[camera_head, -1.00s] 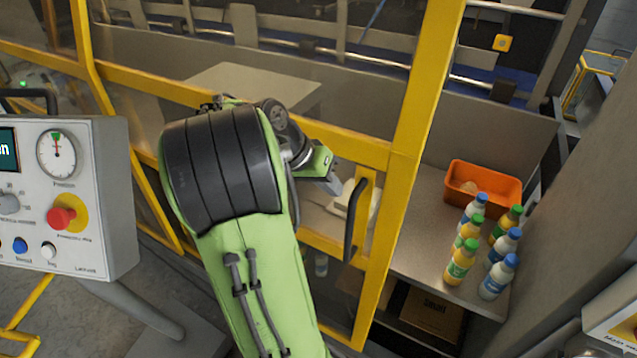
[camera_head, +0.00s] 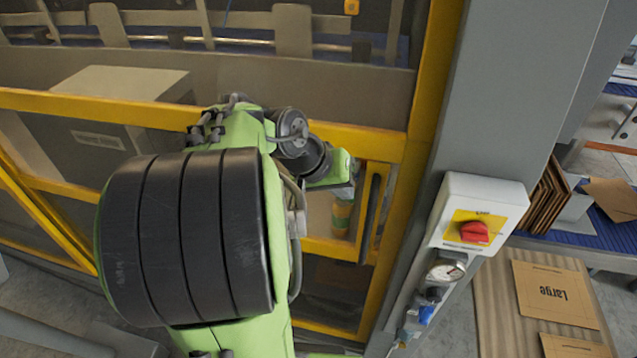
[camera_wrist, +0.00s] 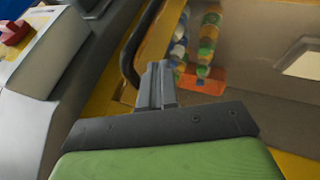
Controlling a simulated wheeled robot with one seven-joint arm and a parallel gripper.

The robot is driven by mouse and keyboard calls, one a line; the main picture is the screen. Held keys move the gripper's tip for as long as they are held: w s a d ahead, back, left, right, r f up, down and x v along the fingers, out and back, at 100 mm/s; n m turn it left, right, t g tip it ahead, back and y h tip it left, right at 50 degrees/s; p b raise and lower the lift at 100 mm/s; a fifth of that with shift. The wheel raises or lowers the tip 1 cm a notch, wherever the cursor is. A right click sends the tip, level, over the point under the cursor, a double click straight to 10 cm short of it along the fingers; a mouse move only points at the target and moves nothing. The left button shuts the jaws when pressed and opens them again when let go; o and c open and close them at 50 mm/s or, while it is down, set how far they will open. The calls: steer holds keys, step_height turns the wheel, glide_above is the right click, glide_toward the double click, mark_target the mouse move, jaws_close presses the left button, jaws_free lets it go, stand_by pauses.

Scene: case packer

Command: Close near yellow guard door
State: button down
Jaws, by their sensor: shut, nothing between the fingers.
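The yellow guard door (camera_head: 404,160) stands with its right edge up against the grey post (camera_head: 480,120), and no gap shows between them in the head view. Its dark vertical handle (camera_head: 371,215) is near that edge and also shows in the wrist view (camera_wrist: 129,52). My gripper (camera_head: 350,188) is just left of the handle, at the door's inner side of the frame in the picture. In the wrist view my gripper (camera_wrist: 157,82) has its fingers together and empty, close to the yellow frame. I cannot tell whether it touches the door. The latch is not visible.
A white control box with a red switch (camera_head: 474,232) is on the post, with a gauge (camera_head: 445,272) below. Bottles (camera_wrist: 208,45) and an orange bin (camera_wrist: 203,82) show behind the door. Cardboard marked Large (camera_head: 553,292) is at right.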

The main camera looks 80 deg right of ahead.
steer(key=shift+s+a, duration=0.15)
steer(key=shift+s, duration=0.7)
steer(key=shift+s+a, duration=0.15)
steer(key=shift+s, duration=0.7)
steer(key=shift+r, duration=0.1)
